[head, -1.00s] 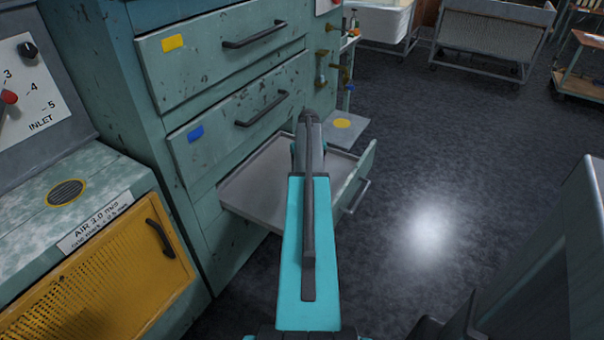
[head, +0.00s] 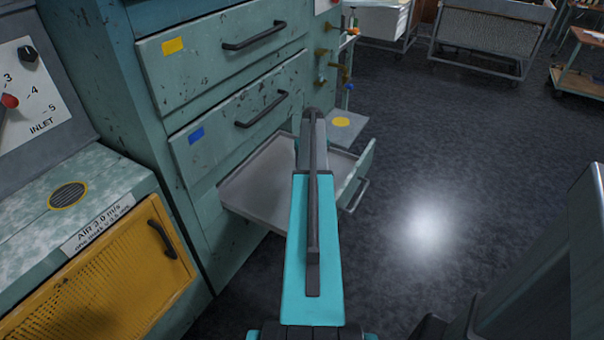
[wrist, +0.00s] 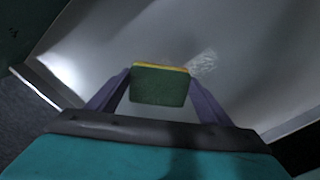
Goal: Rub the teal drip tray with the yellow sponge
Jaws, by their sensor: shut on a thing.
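The pulled-out tray (head: 258,198) at the bottom of the cabinet has a grey inside and a teal front. Its inside also fills much of the wrist view (wrist: 110,40). My gripper (wrist: 160,82) is shut on the yellow sponge (wrist: 160,84), whose dark green face is toward the camera with a thin yellow edge at its far side. A pale, streaky patch (wrist: 203,64) lies on the tray surface just right of the sponge. I cannot tell if the sponge touches the surface. In the head view my arm hides the gripper and sponge.
Closed teal drawers (head: 240,110) with dark handles stand above the tray. A yellow mesh panel (head: 100,285) is at the lower left. Brass valves (head: 333,75) stick out beyond the cabinet's far end.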

